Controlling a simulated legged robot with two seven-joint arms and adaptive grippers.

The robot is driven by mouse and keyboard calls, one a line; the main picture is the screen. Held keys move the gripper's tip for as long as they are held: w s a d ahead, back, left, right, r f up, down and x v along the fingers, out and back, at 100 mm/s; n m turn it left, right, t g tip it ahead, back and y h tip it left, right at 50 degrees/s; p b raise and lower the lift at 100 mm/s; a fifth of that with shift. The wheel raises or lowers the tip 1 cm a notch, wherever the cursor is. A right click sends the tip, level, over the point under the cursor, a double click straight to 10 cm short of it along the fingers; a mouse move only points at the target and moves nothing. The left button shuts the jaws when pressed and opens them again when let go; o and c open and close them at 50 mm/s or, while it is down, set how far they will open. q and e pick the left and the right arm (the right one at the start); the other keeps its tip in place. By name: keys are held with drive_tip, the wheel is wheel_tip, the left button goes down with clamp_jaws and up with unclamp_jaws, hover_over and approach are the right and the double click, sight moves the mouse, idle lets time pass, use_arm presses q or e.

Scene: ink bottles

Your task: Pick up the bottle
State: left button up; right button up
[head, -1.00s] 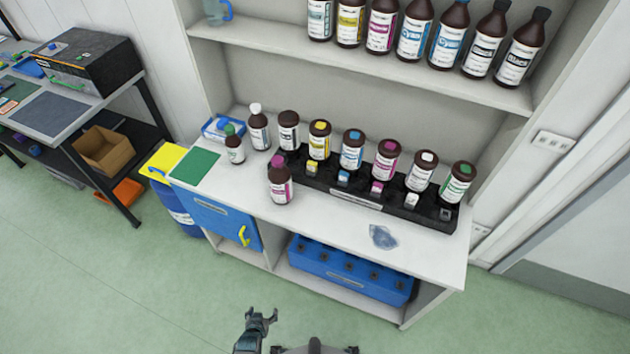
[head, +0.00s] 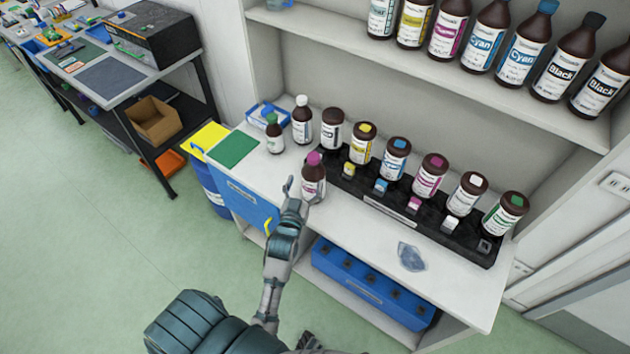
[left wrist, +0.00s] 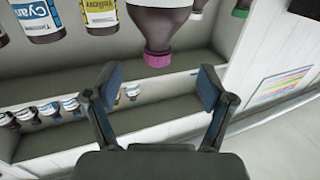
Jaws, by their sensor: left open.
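A brown bottle (head: 313,183) with a magenta cap and a pink-and-white label stands upright on the white counter, in front of the black rack. My left gripper (head: 303,189) is open, with its fingers at the near side of this bottle in the head view and partly covering it. In the left wrist view, the open fingers (left wrist: 158,84) are spread, with nothing between their pads. There a bottle with a magenta cap (left wrist: 157,60) appears upside down, just beyond the fingertips. Contact cannot be made out.
The black rack (head: 388,205) with several capped bottles stands behind. A green-capped bottle (head: 274,135) and a white-capped bottle (head: 302,121) stand to the left. A clear crumpled item (head: 411,256) lies on the counter's right. A blue crate (head: 370,285) is below.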

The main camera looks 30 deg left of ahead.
sight(312, 168)
use_arm(q)
drive_tip(key=x, duration=0.3)
drive_tip(key=shift+w+d, duration=0.2)
drive_tip(key=shift+w, duration=0.15)
drive_tip(key=x, duration=0.3)
drive_tip(key=f+x, duration=0.1)
drive_tip(key=x, duration=0.1)
drive_tip(key=shift+w+a, duration=0.25)
drive_tip(key=shift+a, duration=0.15)
drive_tip(key=shift+d, duration=0.15)
drive_tip(key=shift+s+d+r, duration=0.1)
drive_tip(key=c, duration=0.3)
drive_tip(key=shift+d, duration=0.1)
drive_tip(key=c, duration=1.2)
drive_tip(key=shift+s, duration=0.1)
clamp_jaws()
